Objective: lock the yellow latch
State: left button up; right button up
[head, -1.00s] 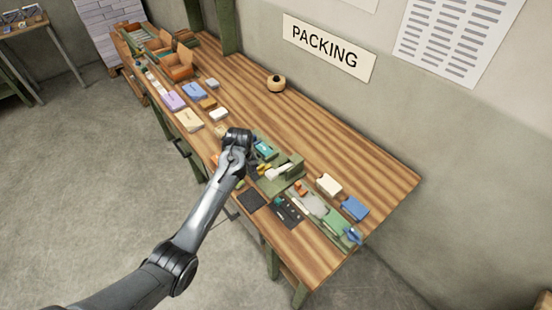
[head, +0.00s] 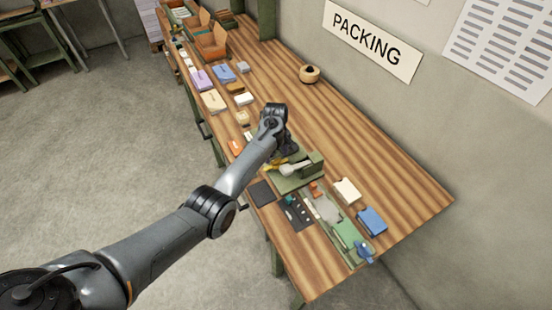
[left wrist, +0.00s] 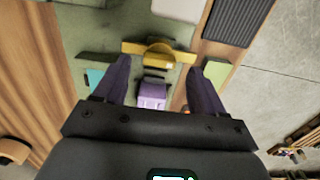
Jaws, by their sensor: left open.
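The yellow latch (left wrist: 160,56) shows in the left wrist view as a bar with a rounded middle, lying across the green fixture (left wrist: 105,30). In the head view the yellow latch (head: 277,163) is partly hidden behind my left gripper (head: 286,151), and the green fixture (head: 294,184) stands on the bench. My left gripper (left wrist: 159,68) is open, its fingertips close to the two ends of the bar. I cannot tell whether they touch it. A purple block (left wrist: 152,93) shows between the fingers, nearer the palm. My right gripper is not in view.
A black mat (head: 262,193) lies beside the fixture. A dark tool tray (head: 296,212), a green tray (head: 345,232), a white box (head: 347,191) and a blue box (head: 372,221) are nearby.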

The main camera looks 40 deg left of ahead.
aim_at(276, 163)
pick_arm(q)
jog(key=shift+f, duration=1.45)
jog(key=shift+c, duration=0.4)
jog(key=c, duration=1)
